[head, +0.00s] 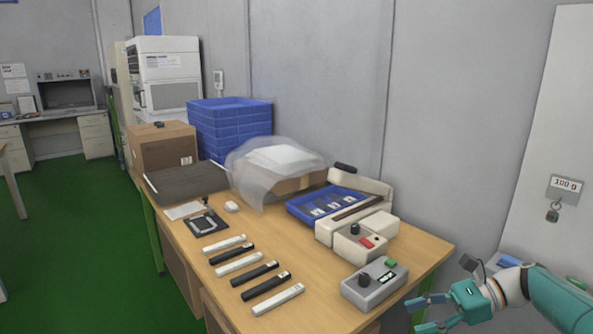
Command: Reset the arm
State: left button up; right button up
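My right arm (545,297) comes in from the lower right corner, teal and white. My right gripper (416,315) is at the bottom edge, just off the right front corner of the table (420,262). Its two teal fingers are spread apart with nothing seen between them. It is apart from the grey control box (375,285), which lies to its upper left on the table. My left arm and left gripper are not in view.
On the table are several black and white bars (255,273), a cream device (352,228), a blue tray (300,203), a plastic-wrapped box (275,170), stacked blue crates (230,125) and a cardboard box (162,148). A white cabinet (545,130) stands at right.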

jog(key=s+a+f+g+h, duration=0.15)
jog(key=s+a+f, duration=0.25)
jog(key=f, duration=0.4)
jog(key=s+a+f+n+g+h, duration=0.1)
jog(key=s+a+f+g, duration=0.1)
jog(key=s+a+f, duration=0.4)
jog(key=s+a+f+g+h, duration=0.1)
jog(key=s+a+f+g, duration=0.15)
jog(key=f, duration=0.65)
jog(key=s+f+n+t+h, duration=0.3)
jog(key=s+f+n+h, duration=0.3)
jog(key=s+f+n, duration=0.9)
jog(key=w+t, duration=0.2)
jog(key=t, duration=0.1)
notch_tip(320, 180, up, 14)
jog(key=p, duration=1.3)
jog(key=shift+w+n, duration=0.15)
jog(key=shift+n, duration=0.15)
